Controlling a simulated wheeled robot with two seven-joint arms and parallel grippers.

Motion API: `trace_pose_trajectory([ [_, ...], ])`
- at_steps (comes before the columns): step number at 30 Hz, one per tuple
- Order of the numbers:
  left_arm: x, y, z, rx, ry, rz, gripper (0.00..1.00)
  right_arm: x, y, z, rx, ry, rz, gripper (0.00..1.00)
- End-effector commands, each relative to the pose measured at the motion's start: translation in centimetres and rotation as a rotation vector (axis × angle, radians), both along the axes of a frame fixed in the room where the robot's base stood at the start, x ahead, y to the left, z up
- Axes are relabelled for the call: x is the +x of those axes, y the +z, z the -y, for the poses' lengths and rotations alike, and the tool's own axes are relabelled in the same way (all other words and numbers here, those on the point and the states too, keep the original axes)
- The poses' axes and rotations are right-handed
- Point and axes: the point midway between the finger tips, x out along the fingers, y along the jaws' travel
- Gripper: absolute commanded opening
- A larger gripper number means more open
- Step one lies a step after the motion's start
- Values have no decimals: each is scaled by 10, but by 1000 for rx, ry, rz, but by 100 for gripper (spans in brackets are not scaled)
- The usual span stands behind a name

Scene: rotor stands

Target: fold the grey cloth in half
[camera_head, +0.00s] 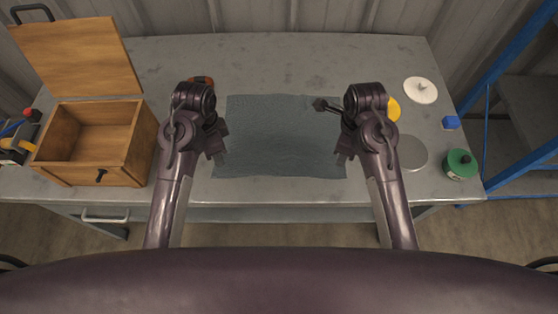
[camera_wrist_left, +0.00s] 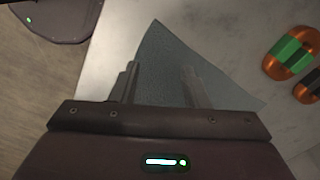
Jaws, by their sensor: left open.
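The grey cloth (camera_head: 275,140) lies spread flat, roughly rectangular, in the middle of the grey table. My left gripper (camera_head: 217,147) is over the cloth's left edge, open. In the left wrist view a corner of the cloth (camera_wrist_left: 163,45) shows beyond and between the two parted fingers of my left gripper (camera_wrist_left: 158,78); I cannot tell whether they touch it. My right gripper (camera_head: 344,150) is at the cloth's right edge, partly hidden by its own wrist, and I cannot see its opening.
An open wooden box (camera_head: 95,145) stands at the left. Orange-and-green objects (camera_wrist_left: 291,53) lie near the cloth. A dark-headed item (camera_head: 322,105) shows near the cloth's upper right. A white disc (camera_head: 420,90), blue block (camera_head: 451,122) and green spool (camera_head: 460,168) stand at the right. The table's back middle is clear.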

Motion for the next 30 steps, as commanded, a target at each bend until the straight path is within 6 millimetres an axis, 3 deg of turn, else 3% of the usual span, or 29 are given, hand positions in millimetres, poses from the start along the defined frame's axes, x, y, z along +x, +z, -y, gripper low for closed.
trace_pose_trajectory([
  [16, -1, -70, 0, 1, 0, -3, 42, -1, -70, 0, -1, 1, -3, 42],
  [30, -1, -80, 0, 1, 0, 0, 42, -1, -80, 0, 0, 1, -1, 42],
])
